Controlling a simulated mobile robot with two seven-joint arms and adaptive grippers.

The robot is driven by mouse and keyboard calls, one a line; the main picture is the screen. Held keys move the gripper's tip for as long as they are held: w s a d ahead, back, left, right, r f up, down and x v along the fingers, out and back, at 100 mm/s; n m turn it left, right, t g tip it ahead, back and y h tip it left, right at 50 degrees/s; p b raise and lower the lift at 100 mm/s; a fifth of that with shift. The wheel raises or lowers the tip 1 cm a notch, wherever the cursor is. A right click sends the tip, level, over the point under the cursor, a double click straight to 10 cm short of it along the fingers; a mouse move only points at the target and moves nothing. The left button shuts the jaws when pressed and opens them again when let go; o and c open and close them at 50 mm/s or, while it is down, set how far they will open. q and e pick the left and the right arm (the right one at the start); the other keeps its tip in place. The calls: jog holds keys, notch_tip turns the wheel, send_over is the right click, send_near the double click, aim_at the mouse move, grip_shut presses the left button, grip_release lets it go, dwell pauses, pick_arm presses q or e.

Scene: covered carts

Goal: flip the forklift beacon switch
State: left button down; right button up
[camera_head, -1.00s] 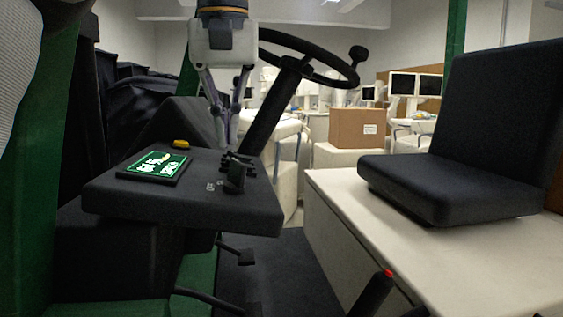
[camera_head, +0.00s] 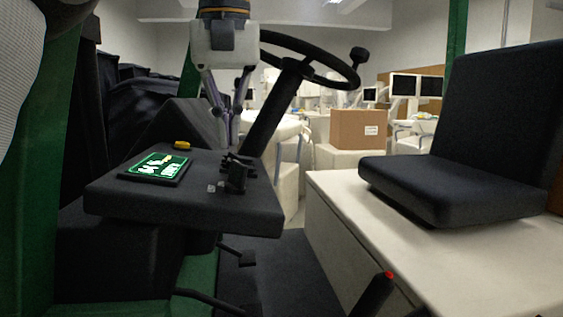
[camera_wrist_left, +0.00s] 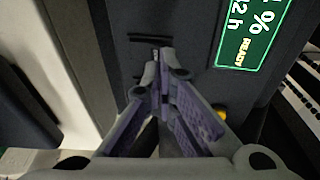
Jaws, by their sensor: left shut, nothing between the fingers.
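My left gripper (camera_head: 228,143) hangs point down over the dark dash console (camera_head: 225,213); its fingers are shut with nothing between them. It is behind a small group of black levers or switches (camera_head: 237,175) on the console's right part. In the left wrist view the gripper's fingertips (camera_wrist_left: 163,62) meet close to a small dark slot or switch-like part (camera_wrist_left: 152,40). I cannot tell whether they touch it. A small yellow knob or button (camera_head: 182,145) sits at the console's back edge. Which part is the beacon switch is not clear. My right gripper is not in view.
A green lit display (camera_head: 158,165) lies on the console's left part. The steering wheel (camera_head: 325,60) and its column (camera_head: 272,115) stand just right of the gripper. A black seat (camera_head: 455,190) is at right, with a red-tipped lever (camera_head: 375,295) in front.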

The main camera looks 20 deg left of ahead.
pick_arm(q)
jog(key=shift+f, duration=1.2)
dwell(0.6)
jog(key=shift+f, duration=0.1)
